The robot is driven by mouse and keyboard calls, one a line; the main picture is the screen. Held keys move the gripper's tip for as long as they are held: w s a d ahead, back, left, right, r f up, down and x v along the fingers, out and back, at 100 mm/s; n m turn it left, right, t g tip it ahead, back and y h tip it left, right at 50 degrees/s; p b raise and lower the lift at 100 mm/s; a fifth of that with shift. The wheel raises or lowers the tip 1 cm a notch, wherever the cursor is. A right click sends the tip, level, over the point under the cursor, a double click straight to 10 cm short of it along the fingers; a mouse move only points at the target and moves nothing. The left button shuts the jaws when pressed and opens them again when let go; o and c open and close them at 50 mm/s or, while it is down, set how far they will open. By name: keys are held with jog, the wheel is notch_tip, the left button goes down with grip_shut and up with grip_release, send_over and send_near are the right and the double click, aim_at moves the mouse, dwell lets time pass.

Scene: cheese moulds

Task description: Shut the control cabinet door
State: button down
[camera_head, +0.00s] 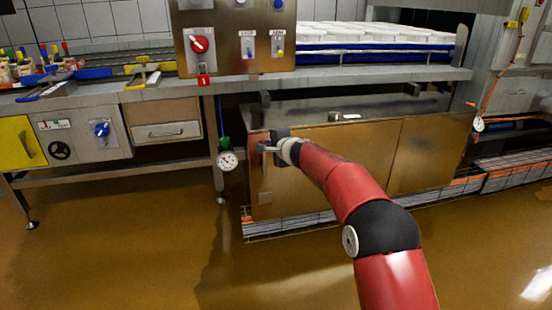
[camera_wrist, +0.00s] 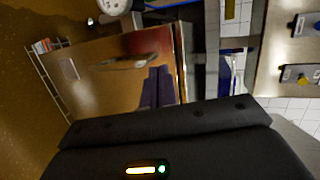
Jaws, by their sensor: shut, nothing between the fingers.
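The control cabinet, a brown-gold metal box, stands under the counter; its broad front panel (camera_head: 345,155) shows in the camera_head view. The panel looks close to flush, but I cannot tell whether a door stands slightly ajar. My gripper (camera_head: 263,148) is at the panel's upper left, with its fingers shut and empty. In the camera_wrist view the picture is turned sideways: the panel (camera_wrist: 95,85) fills the left half, with a handle (camera_wrist: 130,63) near the fingers (camera_wrist: 156,76). Whether the fingers touch the panel is unclear. My forearm hides part of the front.
A gauge (camera_head: 227,161) hangs by the table leg left of the cabinet. A control box with a red knob (camera_head: 200,43) stands above on the counter (camera_head: 365,78). Wire racks (camera_head: 515,168) lie low at the right. The brown floor in front is clear.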

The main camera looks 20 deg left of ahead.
jog(key=s+a+b+v, duration=0.1)
jog(key=b+v, duration=0.3)
jog(key=v, duration=0.4)
jog(key=shift+s+d, duration=0.25)
jog(key=shift+s, duration=0.25)
